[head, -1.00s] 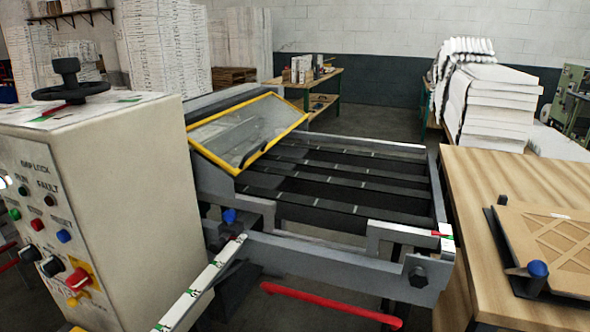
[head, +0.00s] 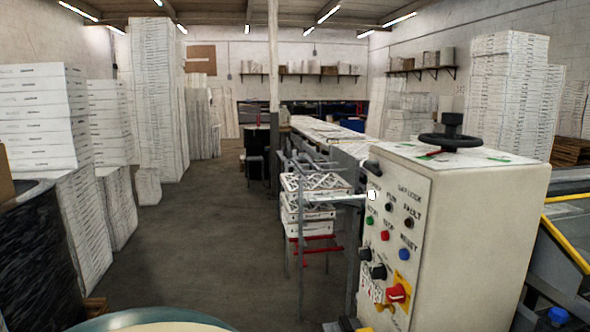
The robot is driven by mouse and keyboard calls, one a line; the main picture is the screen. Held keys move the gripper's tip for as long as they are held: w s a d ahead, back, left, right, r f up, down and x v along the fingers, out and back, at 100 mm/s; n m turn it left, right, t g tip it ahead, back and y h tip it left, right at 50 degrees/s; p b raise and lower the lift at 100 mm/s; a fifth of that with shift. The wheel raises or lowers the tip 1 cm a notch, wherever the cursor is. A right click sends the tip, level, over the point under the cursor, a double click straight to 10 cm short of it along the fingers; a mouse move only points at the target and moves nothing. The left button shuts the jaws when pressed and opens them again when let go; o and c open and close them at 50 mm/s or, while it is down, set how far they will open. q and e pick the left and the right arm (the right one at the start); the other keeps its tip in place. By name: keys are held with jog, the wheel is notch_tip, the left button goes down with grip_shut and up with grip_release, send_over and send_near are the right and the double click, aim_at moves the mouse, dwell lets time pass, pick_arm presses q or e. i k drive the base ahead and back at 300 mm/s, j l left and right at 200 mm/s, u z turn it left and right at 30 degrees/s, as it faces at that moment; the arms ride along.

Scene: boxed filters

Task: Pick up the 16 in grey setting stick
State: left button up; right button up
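I cannot pick out a grey setting stick in the head view. Neither of my grippers is in view. A beige control cabinet (head: 480,220) stands at the right, with several coloured buttons and a red selector knob (head: 396,293) on its panel. A black handwheel (head: 447,142) sits on its top, with a small red item (head: 437,153) beneath it. A pale bar (head: 335,197) juts out left of the panel; I cannot tell what it is.
White box stacks (head: 42,120) line the left side. A rack with flat white filters (head: 308,215) stands left of the cabinet, before a long conveyor (head: 325,130). A round-topped thing (head: 150,320) is at the bottom edge. The grey aisle floor (head: 215,240) is clear.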

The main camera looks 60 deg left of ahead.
aim_at(297, 164)
jog(key=k+u, duration=0.35)
jog(key=k+j+u, duration=0.1)
jog(key=u, duration=0.25)
jog(key=i+j+u, duration=0.5)
jog(key=u, duration=0.15)
jog(key=i+j, duration=0.7)
jog(key=i, duration=0.2)
jog(key=i+j, duration=1.45)
jog(key=i, duration=0.3)
